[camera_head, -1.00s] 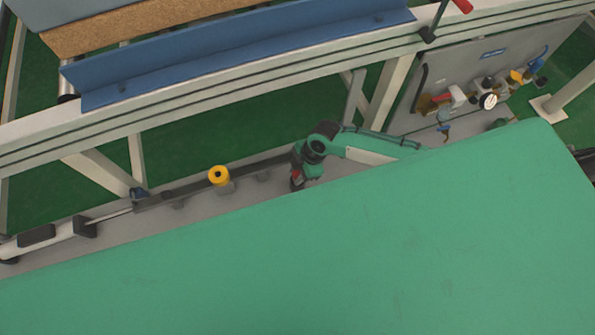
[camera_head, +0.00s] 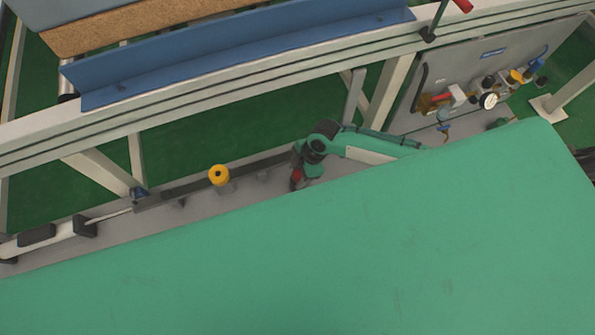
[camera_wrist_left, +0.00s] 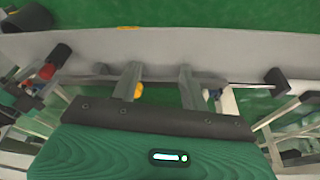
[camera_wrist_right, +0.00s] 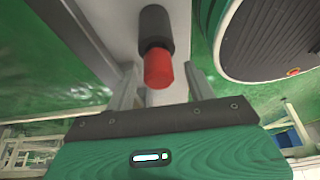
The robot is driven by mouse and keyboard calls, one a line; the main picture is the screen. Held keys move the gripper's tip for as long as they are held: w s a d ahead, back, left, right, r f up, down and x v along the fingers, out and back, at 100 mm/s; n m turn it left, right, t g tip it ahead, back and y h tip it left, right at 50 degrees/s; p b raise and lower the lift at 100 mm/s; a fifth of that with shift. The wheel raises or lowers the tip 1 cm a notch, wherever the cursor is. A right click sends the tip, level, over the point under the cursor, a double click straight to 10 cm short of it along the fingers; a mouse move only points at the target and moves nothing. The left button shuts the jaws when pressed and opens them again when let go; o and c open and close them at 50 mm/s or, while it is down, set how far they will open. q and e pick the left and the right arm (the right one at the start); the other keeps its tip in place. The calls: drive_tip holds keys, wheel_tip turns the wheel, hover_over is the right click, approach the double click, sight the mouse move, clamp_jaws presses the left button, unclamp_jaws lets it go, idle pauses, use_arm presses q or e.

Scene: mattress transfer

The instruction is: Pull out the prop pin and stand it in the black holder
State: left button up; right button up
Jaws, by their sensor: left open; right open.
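A red cylinder (camera_wrist_right: 158,70) stands out of a black sleeve (camera_wrist_right: 154,25) in the right wrist view. It looks like the pin in the holder, though I cannot tell how deep it sits. My right gripper (camera_head: 302,174) is open, with the red end between and just beyond its fingers; I cannot tell whether they touch it. The red part also shows in the head view (camera_head: 296,181) and at the left of the left wrist view (camera_wrist_left: 47,71). My left gripper (camera_wrist_left: 160,80) is open and empty above the grey beam; I cannot make it out in the head view.
A yellow round knob (camera_head: 219,174) stands by a dark bar (camera_head: 180,190) on the grey beam. A large green surface (camera_head: 350,240) fills the foreground. A pale frame rail (camera_head: 230,85) with a blue ledge runs behind. A panel with a gauge (camera_head: 489,100) stands right.

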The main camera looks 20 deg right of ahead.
use_arm(q)
drive_tip(key=shift+g, duration=0.3)
drive_tip(key=x, duration=0.2)
drive_tip(key=s+p+x, duration=0.1)
drive_tip(key=x, duration=0.1)
drive_tip(key=shift+w+f+p, duration=0.1)
drive_tip(key=shift+f+p, duration=0.2)
use_arm(e)
drive_tip(key=v, duration=1.3)
drive_tip(key=shift+d+r, duration=0.15)
drive_tip(key=shift+r, duration=0.15)
use_arm(q)
drive_tip(key=shift+a, duration=0.1)
